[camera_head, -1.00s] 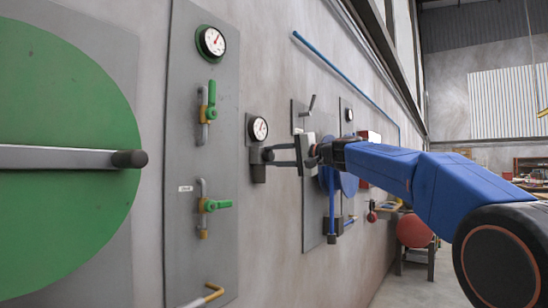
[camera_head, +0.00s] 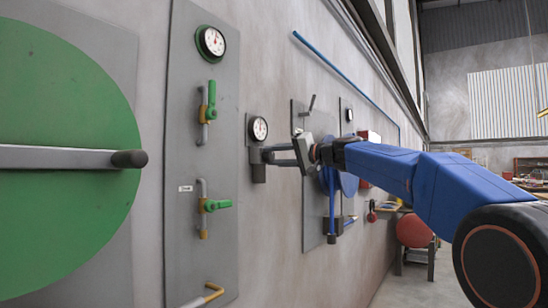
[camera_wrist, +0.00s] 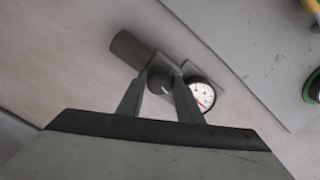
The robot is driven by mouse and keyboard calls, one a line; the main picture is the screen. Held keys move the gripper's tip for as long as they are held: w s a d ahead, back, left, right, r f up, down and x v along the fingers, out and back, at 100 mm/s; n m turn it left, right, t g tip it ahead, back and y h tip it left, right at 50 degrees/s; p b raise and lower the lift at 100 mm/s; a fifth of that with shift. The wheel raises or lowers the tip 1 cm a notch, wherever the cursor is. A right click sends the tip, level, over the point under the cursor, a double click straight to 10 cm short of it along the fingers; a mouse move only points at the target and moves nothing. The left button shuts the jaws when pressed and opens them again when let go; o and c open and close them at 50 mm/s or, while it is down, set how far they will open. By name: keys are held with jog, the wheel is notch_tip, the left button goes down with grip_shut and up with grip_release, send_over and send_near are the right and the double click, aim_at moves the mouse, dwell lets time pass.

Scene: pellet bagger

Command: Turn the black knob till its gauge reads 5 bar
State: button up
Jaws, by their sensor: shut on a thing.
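The black knob (camera_wrist: 160,83) sits between the two fingertips of my gripper (camera_wrist: 159,98) in the wrist view. My gripper is shut on it. In the head view my gripper (camera_head: 268,155) reaches in from the right, and its fingers largely hide the knob. The knob's white gauge (camera_head: 258,130) is just above it on a small grey wall fitting. The gauge also shows in the wrist view (camera_wrist: 202,94), right of the knob, partly cut by a finger. Its needle looks red, but the numbers are too small to read.
To the left a grey panel (camera_head: 185,140) carries another gauge (camera_head: 211,42) with a green rim and green-handled valves (camera_head: 212,98). A large green disc (camera_head: 60,110) with a bar handle stands nearer. Beyond my gripper is a panel with blue pipework (camera_head: 332,205).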

jog(key=o, duration=1)
jog(key=shift+o, duration=0.2)
jog(key=v, duration=1.7)
jog(key=shift+d, duration=0.2)
jog(key=shift+s+f, duration=0.1)
jog(key=shift+s, duration=0.05)
jog(key=s+a+f+g+h, duration=0.1)
jog(key=s+f+h, duration=0.1)
jog(key=s+f, duration=0.4)
jog(key=s+a+f+g+h, duration=0.1)
jog(key=s+f+h, duration=0.15)
jog(key=f, duration=0.55)
jog(key=s+d+f+g+h, duration=0.1)
jog(key=s+d+f+h, duration=0.2)
jog(key=s+f, duration=0.7)
jog(key=s+d+f+n+g+h, duration=0.1)
jog(key=s+d+f+h, duration=0.2)
jog(key=s+f, duration=0.8)
jog(key=s+d+f+g+h, duration=0.2)
jog(key=s+d+f, duration=0.4)
jog(key=s+f, duration=0.5)
notch_tip(320, 180, down, 8)
jog(key=shift+r+n+h, duration=0.1)
jog(key=shift+n+h, duration=0.2)
jog(key=shift+h, duration=0.55)
